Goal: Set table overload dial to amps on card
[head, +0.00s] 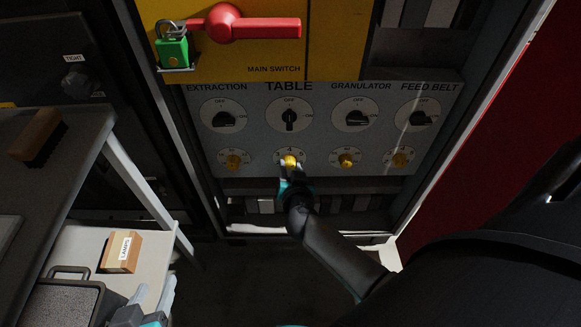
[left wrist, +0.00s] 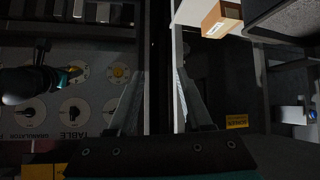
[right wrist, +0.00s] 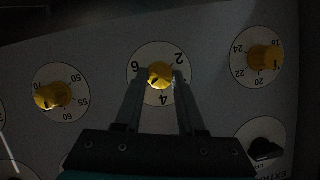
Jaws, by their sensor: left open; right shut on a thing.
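The table overload dial is a yellow knob (head: 290,161) below the TABLE switch on the grey panel. In the right wrist view the same knob (right wrist: 160,75) sits on a white scale reading 2, 4 and 6, seen upside down. A dark mark shows on the knob, but its exact reading is unclear. My right gripper (head: 289,168) is shut on this knob, one finger on each side. My left gripper (head: 156,291) is open and empty, low at the left near the side table. I cannot make out a card with amps on it.
Similar yellow dials for extraction (head: 233,160), granulator (head: 346,160) and feed belt (head: 399,159) stand beside it. The TABLE switch (head: 290,115) is above, its handle upright. A red main switch handle (head: 250,27) has a green padlock (head: 174,52).

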